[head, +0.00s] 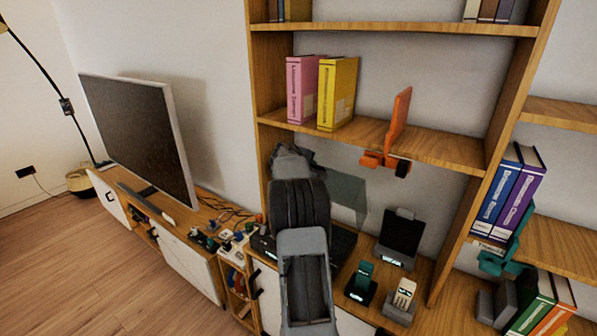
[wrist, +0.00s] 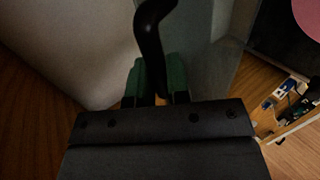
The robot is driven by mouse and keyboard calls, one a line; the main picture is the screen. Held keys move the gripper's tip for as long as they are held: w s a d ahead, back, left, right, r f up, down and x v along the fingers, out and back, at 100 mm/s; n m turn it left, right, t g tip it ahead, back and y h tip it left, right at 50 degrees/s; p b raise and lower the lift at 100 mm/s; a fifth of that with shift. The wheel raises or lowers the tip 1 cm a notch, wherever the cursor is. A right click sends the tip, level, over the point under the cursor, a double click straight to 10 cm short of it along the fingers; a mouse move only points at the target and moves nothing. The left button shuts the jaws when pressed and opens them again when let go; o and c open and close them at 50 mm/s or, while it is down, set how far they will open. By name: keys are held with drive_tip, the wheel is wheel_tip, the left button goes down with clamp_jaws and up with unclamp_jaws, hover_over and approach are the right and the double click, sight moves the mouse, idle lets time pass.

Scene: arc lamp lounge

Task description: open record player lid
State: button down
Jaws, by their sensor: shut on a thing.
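The record player (head: 343,246) is a dark box on the low cabinet, largely hidden behind my arm in the head view. Its see-through grey lid (head: 348,192) stands raised at a steep tilt above it. In the wrist view my gripper (wrist: 158,82) has green fingertips on both sides of a black curved handle (wrist: 151,35) and is shut on it. A grey see-through panel, apparently the lid (wrist: 212,55), is beside the handle. In the head view my arm hides the fingers and the handle.
A shelf (head: 430,145) with an orange holder (head: 398,125), a pink binder (head: 301,90) and a yellow binder (head: 338,92) is above the lid. A dark tablet on a stand (head: 402,235) and two phones on docks are to the right. A television (head: 140,135) is to the left.

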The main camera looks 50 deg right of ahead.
drive_tip(key=shift+w+d, duration=0.15)
drive_tip(key=shift+w, duration=0.2)
